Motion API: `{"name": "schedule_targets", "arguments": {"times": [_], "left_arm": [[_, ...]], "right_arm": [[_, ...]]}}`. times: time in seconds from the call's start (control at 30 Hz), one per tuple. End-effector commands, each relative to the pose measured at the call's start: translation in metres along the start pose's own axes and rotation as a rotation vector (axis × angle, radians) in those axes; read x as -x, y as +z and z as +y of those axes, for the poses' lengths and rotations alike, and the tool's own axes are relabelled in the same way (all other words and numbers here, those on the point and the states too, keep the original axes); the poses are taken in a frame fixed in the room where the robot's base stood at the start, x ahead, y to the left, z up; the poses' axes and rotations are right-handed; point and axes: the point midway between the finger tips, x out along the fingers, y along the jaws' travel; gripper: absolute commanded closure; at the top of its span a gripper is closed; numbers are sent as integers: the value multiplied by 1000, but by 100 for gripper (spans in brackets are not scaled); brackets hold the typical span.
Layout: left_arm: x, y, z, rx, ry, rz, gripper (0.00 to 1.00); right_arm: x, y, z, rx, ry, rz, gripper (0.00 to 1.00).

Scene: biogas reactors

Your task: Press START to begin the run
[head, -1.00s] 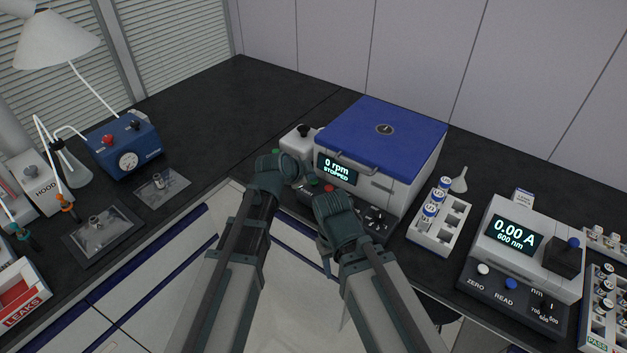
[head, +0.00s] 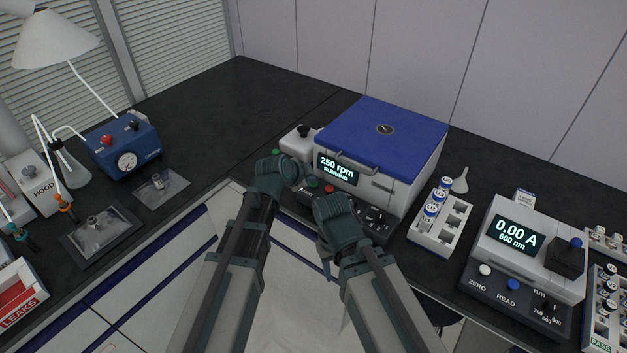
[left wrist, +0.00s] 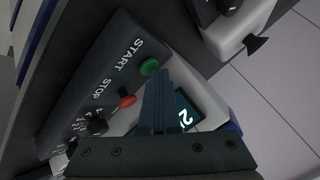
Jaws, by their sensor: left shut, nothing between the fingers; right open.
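The centrifuge (head: 375,145) has a shut blue lid, and its display (head: 336,168) reads 250 rpm RUNNING. On its dark front panel are the green START button (head: 312,182) and the red STOP button (head: 329,189). The left wrist view shows START (left wrist: 149,66) and STOP (left wrist: 127,101) with their labels. My left gripper (head: 299,172) is shut and empty, close to START. In the left wrist view its fingertips (left wrist: 164,76) lie beside the green cap; contact cannot be told. My right gripper (head: 328,200) is open, in front of the panel, its fingers mostly hidden.
A vial rack (head: 455,226) and a photometer (head: 528,255) reading 0.00 A stand to the right. A blue pump box (head: 122,146) is at the left. The bench behind the bottle is clear.

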Motion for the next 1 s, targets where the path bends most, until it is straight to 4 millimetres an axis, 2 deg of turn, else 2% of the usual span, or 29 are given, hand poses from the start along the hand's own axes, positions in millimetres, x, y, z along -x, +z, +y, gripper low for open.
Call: {"name": "schedule_targets", "arguments": {"times": [0.27,0.67,1.0], "left_arm": [[3,-2,-2,0,1,-1,100],[18,-13,-13,0,1,0,100],[18,-13,-13,0,0,0,100]], "right_arm": [[4,0,0,0,0,0,50],[26,2,2,0,0,0,50],[26,2,2,0,0,0,50]]}}
